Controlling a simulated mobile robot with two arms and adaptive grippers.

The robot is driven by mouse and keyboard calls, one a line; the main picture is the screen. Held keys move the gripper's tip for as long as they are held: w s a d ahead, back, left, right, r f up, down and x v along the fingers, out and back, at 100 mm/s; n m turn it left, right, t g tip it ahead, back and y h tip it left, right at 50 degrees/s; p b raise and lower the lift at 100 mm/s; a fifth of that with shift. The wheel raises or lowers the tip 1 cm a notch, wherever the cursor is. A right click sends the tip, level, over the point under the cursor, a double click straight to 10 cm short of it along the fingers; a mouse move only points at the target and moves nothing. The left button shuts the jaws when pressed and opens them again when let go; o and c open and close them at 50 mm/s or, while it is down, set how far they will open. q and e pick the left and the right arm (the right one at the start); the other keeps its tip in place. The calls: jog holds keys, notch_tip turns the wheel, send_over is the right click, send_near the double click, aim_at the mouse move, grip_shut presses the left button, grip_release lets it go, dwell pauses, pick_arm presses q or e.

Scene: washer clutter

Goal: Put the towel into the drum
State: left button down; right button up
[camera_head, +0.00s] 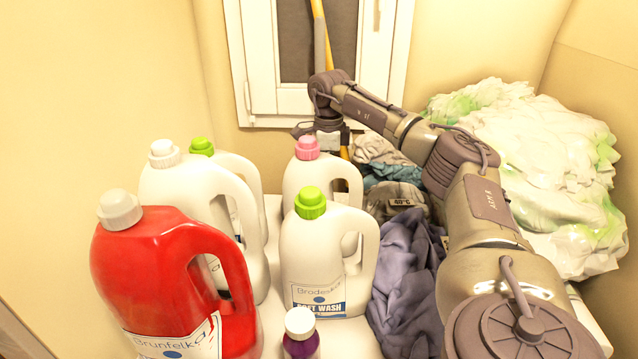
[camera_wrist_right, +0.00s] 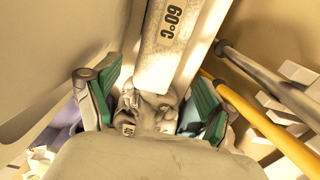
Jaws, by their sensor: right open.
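My right gripper (camera_head: 328,132) is at the far end of the surface, below the window frame, with its arm reaching in from the right. In the right wrist view its green-padded fingers (camera_wrist_right: 150,100) are open, with crumpled grey cloth (camera_wrist_right: 150,108) showing between them; contact cannot be told. Purple-grey cloth (camera_head: 405,275) lies in front, left of my arm. Grey and teal cloths (camera_head: 385,165) lie farther back near the gripper. I cannot tell which cloth is the towel. No drum opening can be made out. My left gripper is not in view.
A red bottle (camera_head: 155,270), several white bottles (camera_head: 325,255) and a small purple bottle (camera_head: 300,345) crowd the left and front. A white-green heap (camera_head: 540,165) fills the right. A yellow pole (camera_wrist_right: 262,122) stands near the gripper. A grey-white block (camera_wrist_right: 170,50) reads "60°C".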

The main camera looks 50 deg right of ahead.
notch_tip(320, 180, down, 5)
jog(key=shift+f, duration=0.15)
jog(key=shift+w+a+f+p, duration=0.1)
jog(key=shift+w+f+p, duration=0.1)
jog(key=shift+f, duration=1.2)
jog(key=shift+w+a+f+p, duration=0.1)
jog(key=shift+f+p, duration=0.1)
jog(key=shift+f, duration=1.15)
jog(key=shift+c, duration=0.3)
jog(key=c, duration=1.1)
jog(key=shift+r, duration=0.15)
notch_tip(320, 180, up, 18)
